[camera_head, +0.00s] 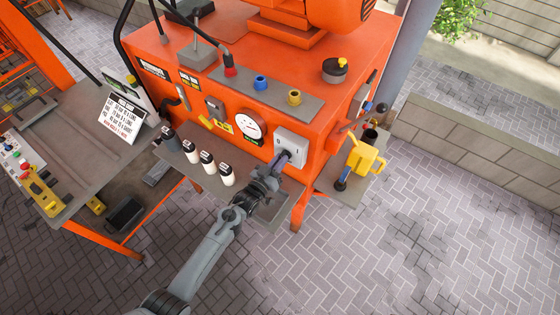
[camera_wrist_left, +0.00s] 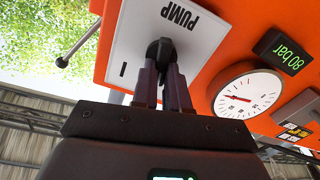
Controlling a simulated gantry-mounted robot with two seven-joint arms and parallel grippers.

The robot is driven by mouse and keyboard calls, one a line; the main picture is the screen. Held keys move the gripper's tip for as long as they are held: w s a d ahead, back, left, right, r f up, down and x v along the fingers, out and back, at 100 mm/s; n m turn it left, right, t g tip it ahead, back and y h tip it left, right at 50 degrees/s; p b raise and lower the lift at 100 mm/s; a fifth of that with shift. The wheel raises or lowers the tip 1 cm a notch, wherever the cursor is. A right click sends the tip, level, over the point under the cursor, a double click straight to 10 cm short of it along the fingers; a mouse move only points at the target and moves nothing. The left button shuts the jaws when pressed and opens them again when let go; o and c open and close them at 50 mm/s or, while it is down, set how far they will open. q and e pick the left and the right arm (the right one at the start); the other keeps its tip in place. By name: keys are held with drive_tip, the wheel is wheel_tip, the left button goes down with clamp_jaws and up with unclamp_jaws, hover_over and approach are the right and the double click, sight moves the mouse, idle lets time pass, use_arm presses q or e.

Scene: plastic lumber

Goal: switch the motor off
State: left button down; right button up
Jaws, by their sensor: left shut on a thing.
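A white switch plate (camera_wrist_left: 190,35) marked PUMP is on the front of the orange machine (camera_head: 190,60). In the head view, the plate (camera_head: 292,140) is at the right end of the front face. A black rotary knob (camera_wrist_left: 160,47) stands out from it. My left gripper (camera_wrist_left: 163,75) has its two dark fingers closed on the knob, one on each side. In the head view, the left gripper (camera_head: 283,158) reaches up to the plate from below. The fingers partly hide the knob, and I cannot read its setting. My right gripper is not in view.
A pressure gauge (camera_head: 247,126) and a green display (camera_wrist_left: 282,52) reading 80 bar sit beside the plate. Several white bottles (camera_head: 208,160) stand on the ledge to the left. A yellow can (camera_head: 365,157) stands on the side shelf. The paving (camera_head: 420,240) at the right is clear.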

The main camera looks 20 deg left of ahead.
use_arm(q)
drive_tip(key=shift+a+f+n, duration=0.1)
drive_tip(key=shift+n, duration=2.1)
drive_tip(key=c, duration=1.1)
unclamp_jaws()
drive_tip(key=shift+c, duration=0.2)
drive_tip(key=v, duration=1)
drive_tip(key=shift+s, duration=0.35)
drive_tip(key=shift+s+a, duration=0.1)
